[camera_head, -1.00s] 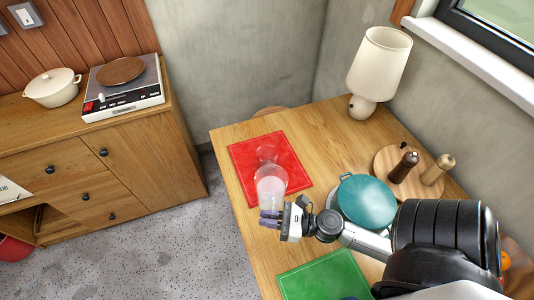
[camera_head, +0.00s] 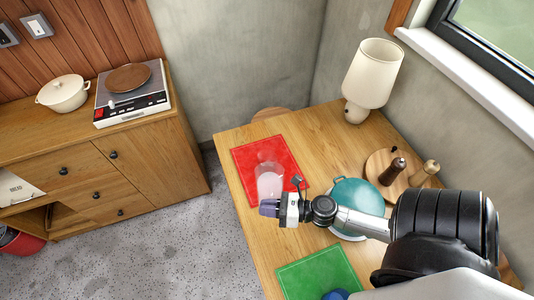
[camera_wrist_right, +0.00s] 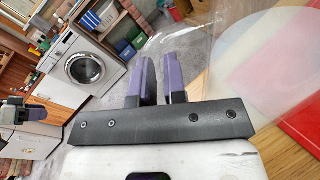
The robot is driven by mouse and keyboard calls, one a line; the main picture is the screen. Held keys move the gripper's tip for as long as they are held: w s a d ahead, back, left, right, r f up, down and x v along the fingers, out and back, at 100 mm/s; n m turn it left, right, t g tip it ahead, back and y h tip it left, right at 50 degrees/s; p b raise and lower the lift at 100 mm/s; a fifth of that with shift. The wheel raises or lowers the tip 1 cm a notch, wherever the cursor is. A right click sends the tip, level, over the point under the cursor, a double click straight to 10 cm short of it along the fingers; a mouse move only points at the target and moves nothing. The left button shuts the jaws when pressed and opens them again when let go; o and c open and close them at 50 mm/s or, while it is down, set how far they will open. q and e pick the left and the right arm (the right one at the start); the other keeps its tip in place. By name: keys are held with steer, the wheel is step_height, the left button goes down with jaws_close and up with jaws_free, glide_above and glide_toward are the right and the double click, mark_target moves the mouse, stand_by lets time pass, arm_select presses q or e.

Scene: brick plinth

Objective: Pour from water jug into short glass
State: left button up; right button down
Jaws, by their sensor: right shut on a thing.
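My right gripper (camera_head: 270,208) is shut on the clear water jug (camera_head: 270,184), which shows pale water inside. The jug is in front of the red mat (camera_head: 247,160) in the head view; its exact height and tilt are hard to tell. The short glass is hard to make out; a faint clear outline (camera_head: 268,156) shows just above the jug over the red mat. In the right wrist view the purple fingers (camera_wrist_right: 160,82) are close together against the clear jug wall (camera_wrist_right: 215,45). My left gripper (camera_wrist_right: 32,113) shows at the left edge of that view, its jaws unclear.
A teal pot (camera_head: 358,196) stands right of the jug, partly behind my right arm. A lamp (camera_head: 372,75) is at the back. A green mat (camera_head: 318,274) with a blue item (camera_head: 337,295) lies in front.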

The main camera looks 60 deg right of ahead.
mark_target(266, 194)
steer(key=shift+w+d+r+m+p, duration=0.35)
steer(key=shift+d+r+m+p, duration=0.1)
steer(key=shift+r+p, duration=0.15)
steer(key=shift+w+d+r+m+g+p, duration=0.3)
steer(key=shift+d+m+p, duration=0.15)
steer(key=shift+d+m, duration=0.1)
steer(key=shift+w, duration=0.1)
steer(key=shift+w+d+m, duration=0.1)
steer(key=shift+d+m, duration=0.15)
steer(key=shift+m, duration=0.05)
steer(key=shift+r, duration=0.1)
steer(key=shift+w+d, duration=0.1)
steer(key=shift+m+p, duration=0.3)
steer(key=shift+d+r+y, duration=0.1)
steer(key=shift+d+y, duration=0.05)
steer(key=shift+y, duration=0.15)
